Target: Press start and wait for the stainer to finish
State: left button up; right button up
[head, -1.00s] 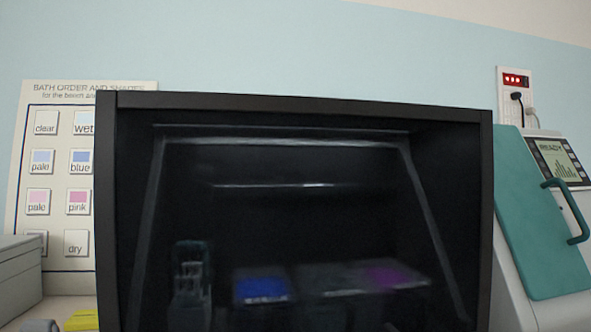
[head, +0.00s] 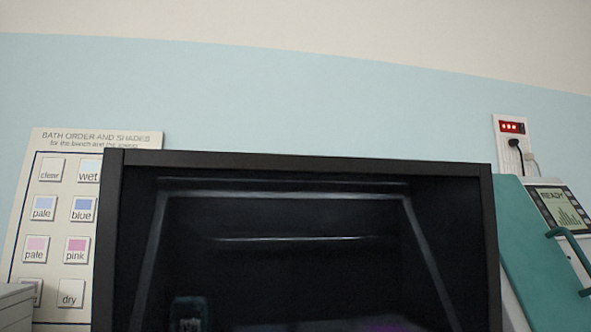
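A large black-framed cabinet with a dark front (head: 300,220) fills the lower middle of the head view; its lower part is cut off by the picture edge. A dim slide holder (head: 188,312) shows behind its front at the lower left, and a faint purple patch shows along the bottom. A teal and white machine (head: 530,240) stands at the right, with a screen (head: 560,207) that reads READY above a small bar graph. No start button can be made out. Neither of my grippers is in view.
A wall chart of bath order and shades (head: 60,215) stands at the left, partly behind the cabinet. A grey box (head: 14,305) is at the lower left edge. A power outlet with a red display and plugs (head: 512,140) is on the blue wall at the right.

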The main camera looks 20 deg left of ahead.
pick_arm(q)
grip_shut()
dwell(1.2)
